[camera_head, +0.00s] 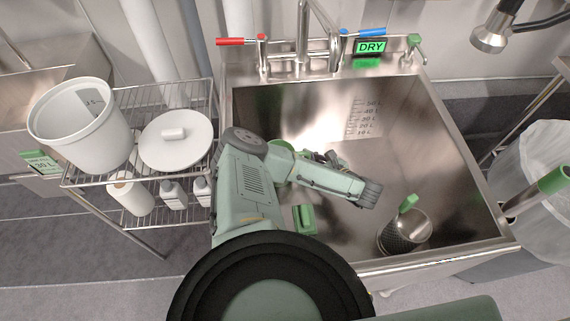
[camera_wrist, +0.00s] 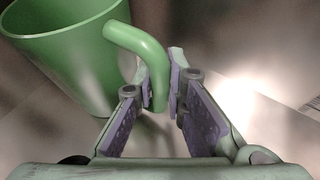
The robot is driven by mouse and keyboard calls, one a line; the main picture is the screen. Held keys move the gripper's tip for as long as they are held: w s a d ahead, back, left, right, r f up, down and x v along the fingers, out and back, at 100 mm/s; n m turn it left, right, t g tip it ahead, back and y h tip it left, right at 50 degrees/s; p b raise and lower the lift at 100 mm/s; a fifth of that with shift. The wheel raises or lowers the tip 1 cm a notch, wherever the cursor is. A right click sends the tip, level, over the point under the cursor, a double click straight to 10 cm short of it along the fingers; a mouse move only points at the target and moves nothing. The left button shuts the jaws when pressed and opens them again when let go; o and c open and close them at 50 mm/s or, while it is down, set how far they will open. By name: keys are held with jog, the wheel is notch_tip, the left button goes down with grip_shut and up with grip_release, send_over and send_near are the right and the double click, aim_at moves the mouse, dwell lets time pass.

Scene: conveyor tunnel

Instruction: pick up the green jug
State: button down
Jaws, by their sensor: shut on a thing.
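The green jug (camera_wrist: 82,62) fills the upper left of the wrist view, with its open rim tilted in the picture. Its curved handle (camera_wrist: 140,47) reaches down between the purple pads of my gripper (camera_wrist: 163,88). My gripper is shut on the handle, and the jug body is to the left of the fingers. In the head view my arm hides most of the jug and gripper, and I cannot make out clearly how high the jug is.
The steel sink (camera_head: 440,160) surrounds my arm, with taps along its back edge. A perforated metal cylinder with a green handle (camera_head: 403,232) stands at its front right. A small green block (camera_head: 303,218) lies near the front left. A wire rack with a white bucket (camera_head: 80,128) is left.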

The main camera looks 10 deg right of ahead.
notch_tip(320, 180, up, 10)
dwell(0.9)
jog(key=c, duration=2.2)
grip_release()
grip_shut()
jog(key=shift+d, duration=0.1)
